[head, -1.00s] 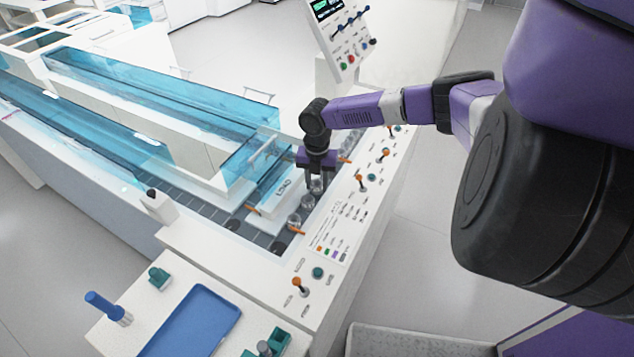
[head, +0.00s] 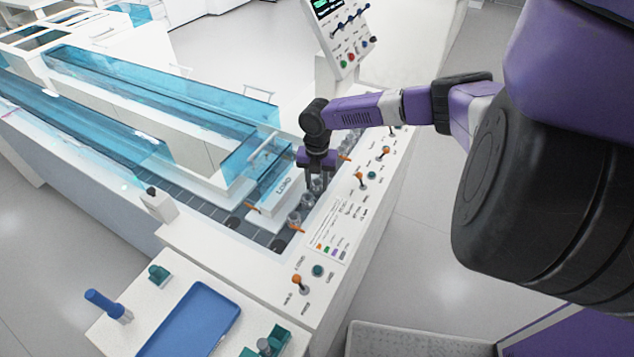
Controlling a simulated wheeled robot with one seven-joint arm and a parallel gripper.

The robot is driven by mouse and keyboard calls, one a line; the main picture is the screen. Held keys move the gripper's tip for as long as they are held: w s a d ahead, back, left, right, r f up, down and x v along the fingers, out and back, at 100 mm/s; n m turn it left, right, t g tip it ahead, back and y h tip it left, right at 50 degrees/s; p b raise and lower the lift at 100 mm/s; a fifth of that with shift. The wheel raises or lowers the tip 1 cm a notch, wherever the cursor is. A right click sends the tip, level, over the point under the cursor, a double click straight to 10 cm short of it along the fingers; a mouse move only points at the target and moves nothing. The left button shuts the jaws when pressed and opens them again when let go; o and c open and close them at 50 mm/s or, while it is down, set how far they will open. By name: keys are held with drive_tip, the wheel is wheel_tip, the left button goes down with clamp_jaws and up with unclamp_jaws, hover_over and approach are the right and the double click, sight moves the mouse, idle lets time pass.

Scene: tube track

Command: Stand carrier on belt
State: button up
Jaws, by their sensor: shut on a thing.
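The belt (head: 262,237) is a dark segmented track sunk in the white machine. Several small clear, grey-based carriers stand in a row on its near right stretch, one carrier (head: 294,218) at the front and another carrier (head: 307,200) behind it. My gripper (head: 318,183) points down over this row, with its fingers low and close around a clear carrier (head: 317,187). The fingers partly hide that carrier, and I cannot tell whether its base touches the belt. It looks upright.
Blue transparent covers (head: 150,90) run over the track at left. A white LOAD block (head: 282,192) stands left of my gripper. Orange-tipped levers (head: 359,178) line the right ledge. A blue tray (head: 192,322), a blue-capped tube (head: 105,303) and teal holders (head: 159,274) sit in front.

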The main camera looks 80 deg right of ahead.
drive_tip(key=shift+f, duration=0.35)
drive_tip(key=o, duration=0.9)
drive_tip(key=shift+s+f, duration=0.1)
drive_tip(key=shift+o, duration=0.8)
drive_tip(key=shift+s, duration=0.15)
drive_tip(key=shift+f, duration=0.1)
wheel_tip(320, 180, up, 9)
drive_tip(key=shift+w, duration=0.4)
